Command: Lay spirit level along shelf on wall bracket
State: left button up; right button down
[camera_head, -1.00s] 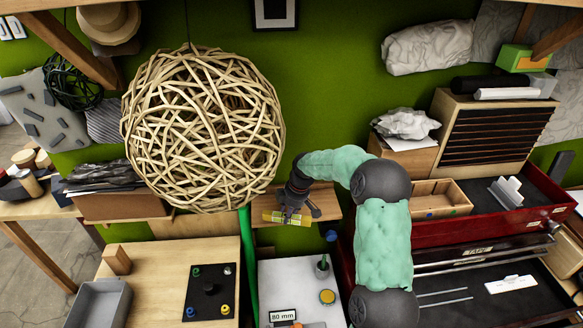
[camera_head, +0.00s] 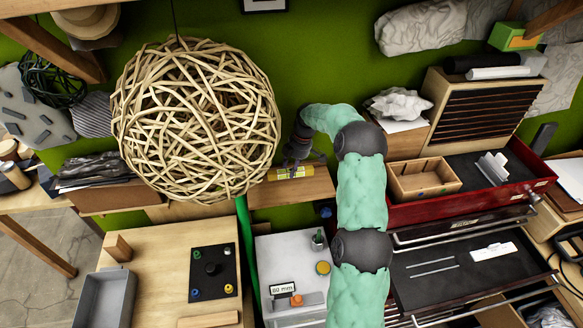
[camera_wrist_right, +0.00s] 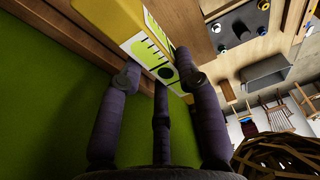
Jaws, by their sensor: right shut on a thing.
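The spirit level (camera_head: 291,173) is a short yellow bar with a pale green and white printed face, which fills the top of the wrist view (camera_wrist_right: 150,42). My right gripper (camera_head: 294,161) is shut on it. The wall shelf (camera_head: 312,190) is a brown wooden board against the green wall, partly hidden by the woven cane ball and my arm. The level lies over the shelf's top in the head view, roughly along its length. I cannot tell whether it rests on the board or hangs just above it. My left gripper is not in view.
The large cane ball (camera_head: 196,120) hangs close on the left of the level. A red tool chest (camera_head: 412,213) with an open wooden box (camera_head: 424,179) stands on the right. A workbench (camera_head: 150,265) lies below, with a grey tray (camera_head: 105,298) and a black board (camera_head: 213,272).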

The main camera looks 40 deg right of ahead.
jog(key=shift+s+d+b+x, duration=0.15)
jog(key=shift+d+b+x, duration=0.05)
jog(key=shift+b+x, duration=0.75)
jog(key=shift+s+d+b+x, duration=0.1)
jog(key=shift+d+b+x, duration=0.15)
jog(key=shift+b+x, duration=0.7)
jog(key=shift+s+d+b+x, duration=0.2)
jog(key=shift+b+x, duration=0.4)
jog(key=shift+x, duration=0.65)
jog(key=shift+f+b, duration=0.4)
jog(key=shift+f, duration=0.35)
jog(key=c, duration=0.8)
grip_release()
